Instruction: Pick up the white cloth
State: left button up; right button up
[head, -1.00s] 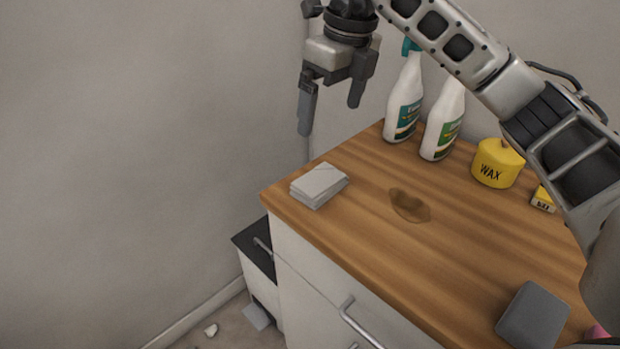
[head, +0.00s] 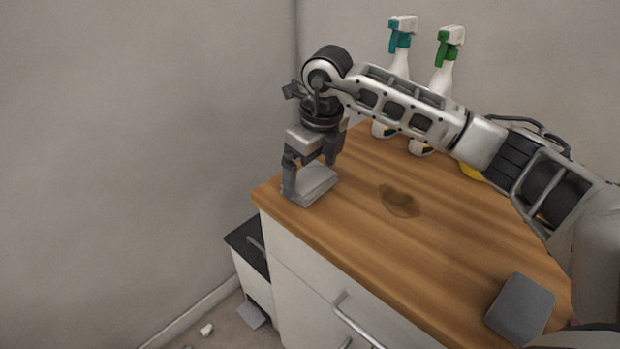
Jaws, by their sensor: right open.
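The white cloth (head: 314,184) is a small folded, pale grey-white stack at the far left corner of the wooden counter. My right gripper (head: 310,177) points down over it with open jaws. One finger is at the cloth's left side, and the other is at its far right side. I cannot tell whether the fingers touch it. My left gripper is not in view.
The wooden counter (head: 440,225) has a brown stain (head: 399,200) right of the cloth. Two spray bottles (head: 401,60) stand at the back, partly behind my arm. A grey block (head: 520,309) lies at the front right. A wall is close on the left.

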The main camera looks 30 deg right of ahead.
jog(key=shift+w+f, duration=0.1)
jog(key=shift+f, duration=0.65)
jog(key=c, duration=0.6)
jog(key=shift+r, duration=0.15)
jog(key=shift+r, duration=0.2)
jog(key=r, duration=0.3)
jog(key=shift+s+a+r+b, duration=0.2)
jog(key=shift+a+b, duration=0.05)
jog(key=shift+b, duration=0.05)
jog(key=s+r, duration=0.1)
jog(key=s+a+r, duration=0.1)
jog(key=r, duration=0.1)
jog(key=s+a+r, duration=0.1)
jog(key=r, duration=0.1)
jog(key=shift+s+a, duration=0.15)
jog(key=shift+s, duration=0.25)
jog(key=s+a+r, duration=0.1)
jog(key=s, duration=0.1)
jog(key=s+a+r, duration=0.1)
jog(key=s+a, duration=0.1)
jog(key=s, duration=0.1)
jog(key=s+a+r, duration=0.1)
jog(key=s+r, duration=0.1)
jog(key=shift+s+a+b, duration=0.35)
